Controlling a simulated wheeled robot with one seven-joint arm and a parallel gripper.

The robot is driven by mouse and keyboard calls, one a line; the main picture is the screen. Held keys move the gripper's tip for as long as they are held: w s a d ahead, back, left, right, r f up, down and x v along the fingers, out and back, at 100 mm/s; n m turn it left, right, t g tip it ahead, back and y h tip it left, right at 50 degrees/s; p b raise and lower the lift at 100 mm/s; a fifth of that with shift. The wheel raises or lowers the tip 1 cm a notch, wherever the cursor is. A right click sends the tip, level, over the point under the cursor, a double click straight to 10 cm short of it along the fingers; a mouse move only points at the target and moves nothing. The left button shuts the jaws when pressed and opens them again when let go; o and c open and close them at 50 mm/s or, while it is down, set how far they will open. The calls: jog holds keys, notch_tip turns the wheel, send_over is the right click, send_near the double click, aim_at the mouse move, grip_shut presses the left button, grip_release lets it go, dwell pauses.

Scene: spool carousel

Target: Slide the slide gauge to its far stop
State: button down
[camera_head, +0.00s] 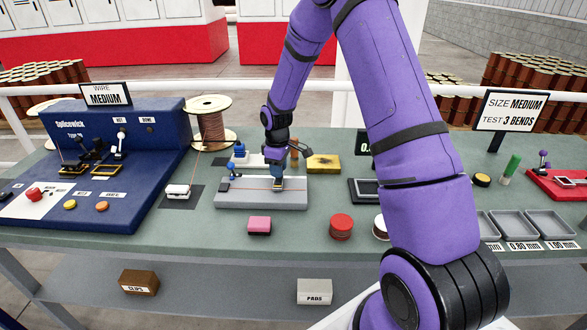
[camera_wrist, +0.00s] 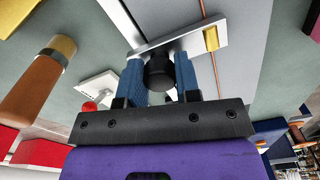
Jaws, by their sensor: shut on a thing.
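The slide gauge (camera_head: 245,198) is a long, low grey block in the middle of the table in the head view. My gripper (camera_head: 277,181) reaches down onto its right half. In the wrist view, the two blue fingers of my gripper (camera_wrist: 160,80) are closed around a black round knob (camera_wrist: 160,72). The knob stands at a pale metal bar (camera_wrist: 140,45) that lies across the grey block, with a small yellow piece (camera_wrist: 211,38) on it. My fingers hide the knob in the head view, and the gauge's stops cannot be made out.
A wooden-handled tool (camera_wrist: 35,85) and a red ball knob (camera_wrist: 88,106) are near my gripper. A yellow pad (camera_head: 324,164) lies behind the gauge. A pink block (camera_head: 260,225) and red tin (camera_head: 341,227) stand in front. A blue machine (camera_head: 150,150) stands left.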

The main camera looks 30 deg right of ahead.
jog(key=w+a, duration=0.2)
jog(key=a, duration=0.1)
jog(key=w+a, duration=0.4)
jog(key=a, duration=0.1)
jog(key=shift+a, duration=0.3)
jog(key=shift+s, duration=0.1)
jog(key=c, duration=0.8)
grip_release()
notch_tip(320, 180, up, 11)
jog(key=shift+f, duration=0.1)
